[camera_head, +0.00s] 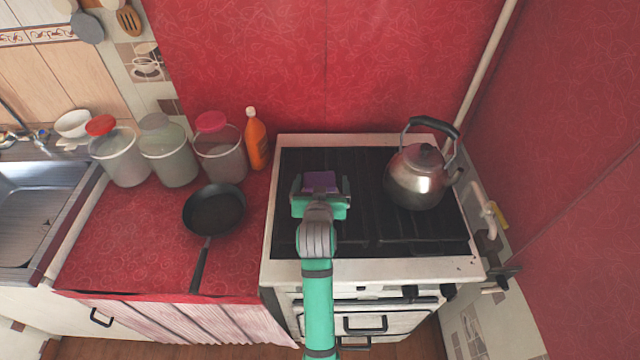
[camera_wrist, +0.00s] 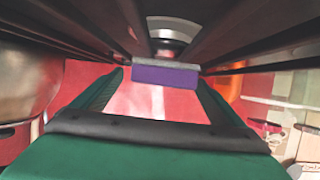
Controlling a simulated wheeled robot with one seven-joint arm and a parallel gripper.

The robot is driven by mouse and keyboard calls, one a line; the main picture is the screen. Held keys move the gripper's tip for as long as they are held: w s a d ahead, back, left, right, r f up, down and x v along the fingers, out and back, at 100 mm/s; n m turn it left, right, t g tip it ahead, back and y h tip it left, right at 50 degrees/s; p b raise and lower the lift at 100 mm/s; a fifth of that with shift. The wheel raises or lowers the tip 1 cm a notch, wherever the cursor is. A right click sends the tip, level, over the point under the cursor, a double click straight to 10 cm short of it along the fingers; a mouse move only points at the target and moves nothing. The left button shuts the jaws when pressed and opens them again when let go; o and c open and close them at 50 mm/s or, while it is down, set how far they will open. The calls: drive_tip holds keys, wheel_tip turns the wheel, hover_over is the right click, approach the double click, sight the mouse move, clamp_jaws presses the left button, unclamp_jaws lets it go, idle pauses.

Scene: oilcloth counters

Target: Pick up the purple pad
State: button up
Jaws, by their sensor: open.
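The purple pad (camera_head: 320,181) is on the black stove grate, left of the kettle. In the wrist view the pad (camera_wrist: 165,77) shows as a small block with a purple face and a grey layer along one side. My gripper (camera_head: 321,187) is over the left part of the stove, with its green fingers spread on either side of the pad. In the wrist view the open fingers (camera_wrist: 160,80) point toward the pad, which lies near the fingertips with visible room on both sides. I cannot tell whether either finger touches it.
A metal kettle (camera_head: 416,179) stands on the right of the stove (camera_head: 360,271). Left of the stove, the red counter (camera_head: 135,235) holds a black frying pan (camera_head: 214,210), an orange bottle (camera_head: 257,143) and several jars (camera_head: 168,155). A sink (camera_head: 35,205) is at the far left.

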drive_tip(key=shift+w+a+f, duration=0.2)
drive_tip(key=shift+w+a, duration=0.1)
drive_tip(key=shift+w, duration=0.45)
drive_tip(key=c, duration=0.3)
drive_tip(key=shift+a, duration=0.1)
drive_tip(key=c, duration=0.7)
drive_tip(key=shift+s+d, duration=0.2)
drive_tip(key=shift+d, duration=0.25)
